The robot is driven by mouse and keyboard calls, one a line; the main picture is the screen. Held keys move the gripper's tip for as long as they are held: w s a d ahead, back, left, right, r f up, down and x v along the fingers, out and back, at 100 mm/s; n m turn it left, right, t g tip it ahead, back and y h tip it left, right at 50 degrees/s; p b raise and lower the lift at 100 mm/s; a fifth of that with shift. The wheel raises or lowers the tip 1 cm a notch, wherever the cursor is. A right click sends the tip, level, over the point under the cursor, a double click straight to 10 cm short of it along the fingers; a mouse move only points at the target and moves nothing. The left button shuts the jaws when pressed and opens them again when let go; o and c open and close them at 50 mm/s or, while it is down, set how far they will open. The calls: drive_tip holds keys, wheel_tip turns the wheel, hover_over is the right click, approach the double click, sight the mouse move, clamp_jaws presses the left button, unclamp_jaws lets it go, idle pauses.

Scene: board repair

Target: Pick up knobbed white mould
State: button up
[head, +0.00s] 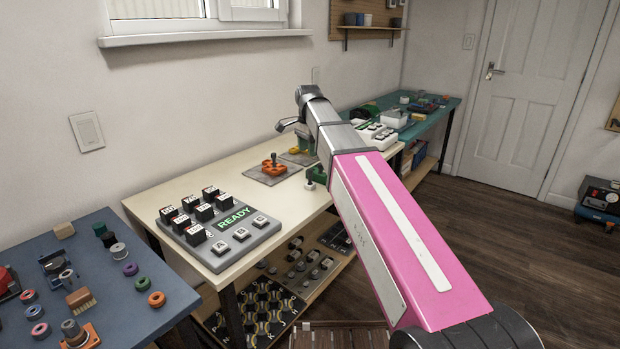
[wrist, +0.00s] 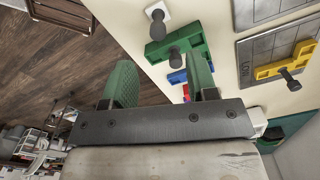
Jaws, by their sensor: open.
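The knobbed white mould (wrist: 157,14) shows at the top edge of the wrist view, a pale block with a dark upright knob on the cream bench; the frame's edge may cut it off. My gripper (wrist: 162,84) is open and empty, its two green fingers spread. The white mould lies beyond the fingertips, apart from them. A green mould (wrist: 190,43) with dark knobs lies beside it, nearer the fingers. In the head view my gripper (head: 288,125) is above the cream bench, seen from behind my pink arm; its fingertips are hard to make out.
A yellow mould (wrist: 285,63) sits on a grey plate (wrist: 248,75). Blue and red pieces (wrist: 177,77) show between my fingers. In the head view an orange mould (head: 273,166) sits on another plate, and a READY key panel (head: 226,232) stands at the bench's left.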

sight(310, 169)
drive_tip(key=shift+f, duration=2.75)
drive_tip(key=shift+d+f, duration=0.15)
drive_tip(key=shift+f, duration=1.15)
drive_tip(key=shift+d+f, duration=0.1)
drive_tip(key=shift+f, duration=1.2)
clamp_jaws()
